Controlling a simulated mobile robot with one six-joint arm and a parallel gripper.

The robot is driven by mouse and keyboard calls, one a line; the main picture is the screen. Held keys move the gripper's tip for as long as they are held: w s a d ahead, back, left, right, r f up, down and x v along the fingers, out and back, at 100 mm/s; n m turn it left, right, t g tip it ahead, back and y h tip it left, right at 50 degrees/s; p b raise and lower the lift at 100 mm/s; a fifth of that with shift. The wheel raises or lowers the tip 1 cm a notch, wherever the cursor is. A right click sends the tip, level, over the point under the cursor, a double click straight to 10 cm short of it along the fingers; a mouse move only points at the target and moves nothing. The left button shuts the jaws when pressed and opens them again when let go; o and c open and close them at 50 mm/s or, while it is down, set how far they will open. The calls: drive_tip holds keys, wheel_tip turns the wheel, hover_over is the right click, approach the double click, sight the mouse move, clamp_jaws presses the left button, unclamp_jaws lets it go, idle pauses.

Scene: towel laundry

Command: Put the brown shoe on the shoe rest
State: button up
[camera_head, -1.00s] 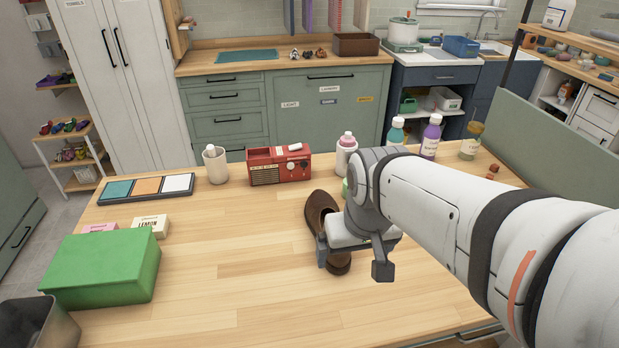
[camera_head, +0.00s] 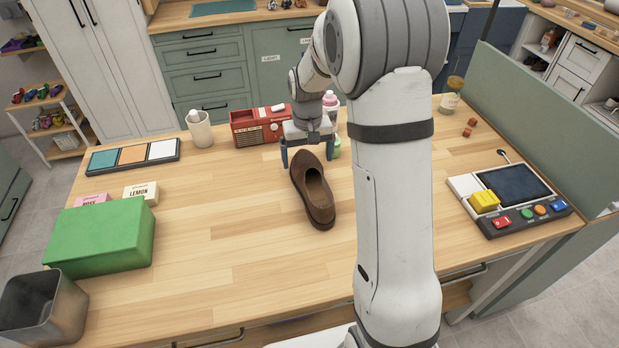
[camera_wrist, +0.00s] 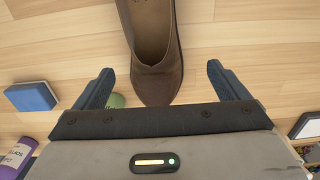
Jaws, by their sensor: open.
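The brown shoe (camera_head: 318,203) lies on the wooden table, its narrow end pointing away and its opening upward. My gripper (camera_head: 308,154) is open at the shoe's far end, with the fingers spread to either side. In the wrist view, the shoe (camera_wrist: 158,84) comes down from the top edge, and its rounded end lies between the apart fingers of my gripper (camera_wrist: 160,80). A gap shows on both sides, wider on the right. I cannot make out a shoe rest for certain in either view.
A green box (camera_head: 100,237) and metal bin (camera_head: 40,308) are at left, a control panel (camera_head: 512,198) at right.

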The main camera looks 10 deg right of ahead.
sight(311, 169)
drive_tip(key=f, duration=0.2)
drive_tip(key=f+p, duration=0.1)
drive_tip(key=f, duration=0.2)
drive_tip(key=f+p, duration=0.1)
drive_tip(key=f, duration=0.1)
drive_tip(key=shift+w+d+f, duration=0.1)
drive_tip(key=shift+d+f, duration=0.25)
drive_tip(key=shift+d, duration=0.05)
drive_tip(key=c, duration=1.4)
